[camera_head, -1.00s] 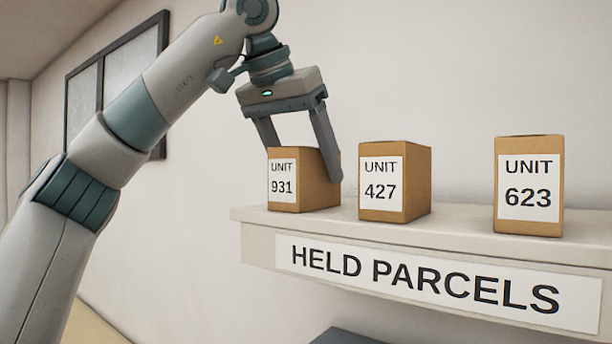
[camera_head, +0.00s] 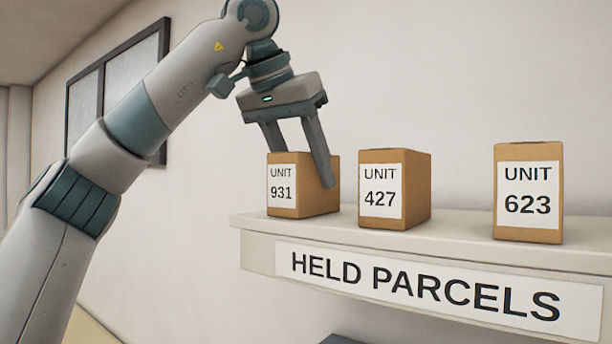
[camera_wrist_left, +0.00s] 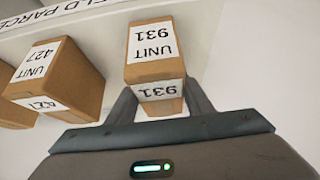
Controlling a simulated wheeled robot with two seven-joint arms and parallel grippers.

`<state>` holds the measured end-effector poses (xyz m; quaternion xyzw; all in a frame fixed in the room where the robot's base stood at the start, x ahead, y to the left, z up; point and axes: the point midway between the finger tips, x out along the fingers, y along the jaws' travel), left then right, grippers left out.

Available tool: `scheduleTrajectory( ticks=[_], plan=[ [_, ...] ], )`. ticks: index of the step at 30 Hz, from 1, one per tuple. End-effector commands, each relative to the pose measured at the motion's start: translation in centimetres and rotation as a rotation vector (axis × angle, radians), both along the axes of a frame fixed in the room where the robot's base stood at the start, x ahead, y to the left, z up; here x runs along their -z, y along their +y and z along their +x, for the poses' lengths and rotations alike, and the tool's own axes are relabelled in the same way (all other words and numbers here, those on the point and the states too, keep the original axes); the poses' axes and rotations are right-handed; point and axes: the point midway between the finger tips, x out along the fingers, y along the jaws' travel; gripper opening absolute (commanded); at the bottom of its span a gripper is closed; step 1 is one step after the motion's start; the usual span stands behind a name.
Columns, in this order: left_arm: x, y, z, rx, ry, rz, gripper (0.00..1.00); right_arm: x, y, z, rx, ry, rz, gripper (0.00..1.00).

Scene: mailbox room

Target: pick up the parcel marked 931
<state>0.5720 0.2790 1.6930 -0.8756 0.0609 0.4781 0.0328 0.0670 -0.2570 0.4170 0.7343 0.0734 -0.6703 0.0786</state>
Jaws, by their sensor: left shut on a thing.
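The parcel marked 931 (camera_head: 313,195) is a brown box with a white label, at the left end of the shelf in the head view. It stands upright and appears to rest on the shelf. My left gripper (camera_head: 303,170) comes down from above and is shut on this parcel, one finger on its right side and the other partly hidden behind it. In the left wrist view the parcel (camera_wrist_left: 148,72) sits between the fingers of the left gripper (camera_wrist_left: 160,100), its 931 labels upside down. My right gripper is not in view.
The parcel marked 427 (camera_head: 417,190) stands close to the right of the 931 parcel, with a gap. The parcel marked 623 (camera_head: 528,222) stands farther right. The shelf (camera_head: 460,242) carries a HELD PARCELS sign (camera_head: 420,290). A wall-mounted frame (camera_head: 118,85) is behind my arm.

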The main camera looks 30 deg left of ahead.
Motion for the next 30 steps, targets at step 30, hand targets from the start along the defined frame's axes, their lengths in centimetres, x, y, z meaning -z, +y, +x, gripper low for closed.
scheduleTrajectory(
  ticks=[30],
  plan=[
    [-9.9, 0.0, 0.0, 0.001, 0.000, 0.000, 0.15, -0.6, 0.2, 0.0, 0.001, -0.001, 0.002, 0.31]
  ],
)
